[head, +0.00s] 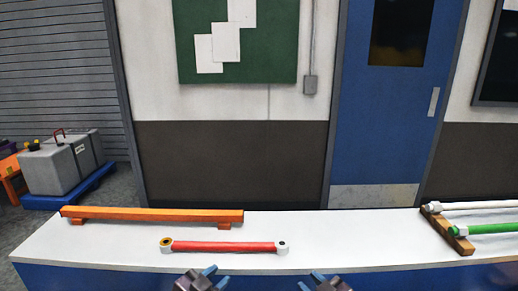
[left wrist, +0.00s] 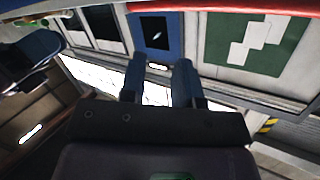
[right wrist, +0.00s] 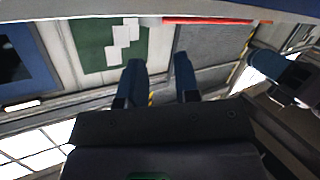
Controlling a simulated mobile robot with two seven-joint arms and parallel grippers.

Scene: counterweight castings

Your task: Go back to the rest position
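My left gripper (head: 214,276) is at the bottom edge of the head view, in front of the white table. In the left wrist view (left wrist: 158,78) its two blue fingers are apart with nothing between them. My right gripper (head: 312,281) is at the bottom edge too, a little to the right. In the right wrist view (right wrist: 160,80) its fingers are also apart and empty. Both grippers are clear of the objects on the table; most of both arms is hidden below the head view.
A red bar (head: 222,247) with white ends lies on the white table (head: 345,235). An orange beam (head: 150,215) lies behind it. A wooden rest (head: 446,232) holds white and green rods at the right. The table's middle right is clear.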

